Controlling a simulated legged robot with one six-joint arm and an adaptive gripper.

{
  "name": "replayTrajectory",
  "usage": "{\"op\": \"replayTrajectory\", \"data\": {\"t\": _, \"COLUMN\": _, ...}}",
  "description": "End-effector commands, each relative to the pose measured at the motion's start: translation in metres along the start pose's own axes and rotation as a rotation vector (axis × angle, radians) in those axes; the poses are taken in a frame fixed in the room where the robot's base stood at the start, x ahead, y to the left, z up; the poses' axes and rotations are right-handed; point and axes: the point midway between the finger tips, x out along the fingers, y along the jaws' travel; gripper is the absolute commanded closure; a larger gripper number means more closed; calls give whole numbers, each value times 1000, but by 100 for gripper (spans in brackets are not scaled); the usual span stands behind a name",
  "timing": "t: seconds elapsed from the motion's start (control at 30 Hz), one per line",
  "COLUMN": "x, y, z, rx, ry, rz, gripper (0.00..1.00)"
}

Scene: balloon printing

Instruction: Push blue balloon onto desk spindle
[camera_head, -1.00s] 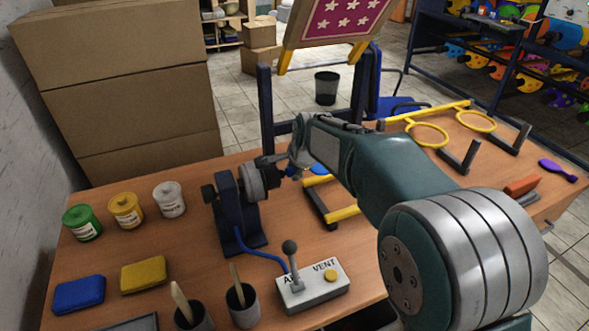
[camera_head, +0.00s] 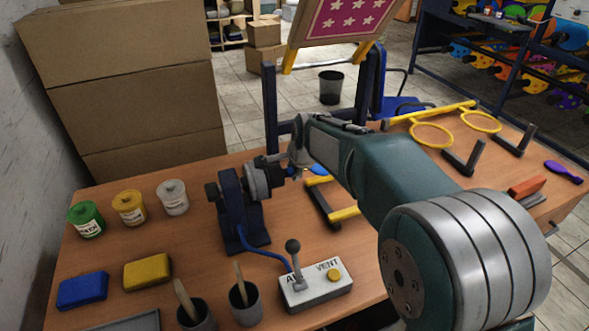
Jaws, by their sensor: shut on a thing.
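The desk spindle (camera_head: 233,203) is a dark blue stand with a grey, disc-like head, left of my arm on the wooden desk. My gripper (camera_head: 289,168) is at the spindle head's right side, close against it. It is shut on the blue balloon (camera_head: 319,170), of which only a small blue part shows beside the gripper. My wrist and arm hide most of the balloon and the contact with the spindle, so I cannot tell how far the balloon's neck is over the spindle tip.
A control box (camera_head: 315,287) with a lever and yellow button stands in front of the spindle. Paint jars (camera_head: 129,207), sponges (camera_head: 147,271) and brush cups (camera_head: 245,304) are at left. A yellow-ringed frame (camera_head: 431,134) and a purple balloon (camera_head: 563,172) are at right.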

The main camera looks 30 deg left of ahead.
Motion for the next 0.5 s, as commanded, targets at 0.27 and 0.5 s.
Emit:
{"op": "replayTrajectory", "data": {"t": 0.27, "x": 0, "y": 0, "z": 0, "rx": 0, "ry": -1, "rz": 0, "gripper": 43}}
{"op": "replayTrajectory", "data": {"t": 0.5, "x": 0, "y": 0, "z": 0, "rx": 0, "ry": 0, "rz": 0, "gripper": 25}}
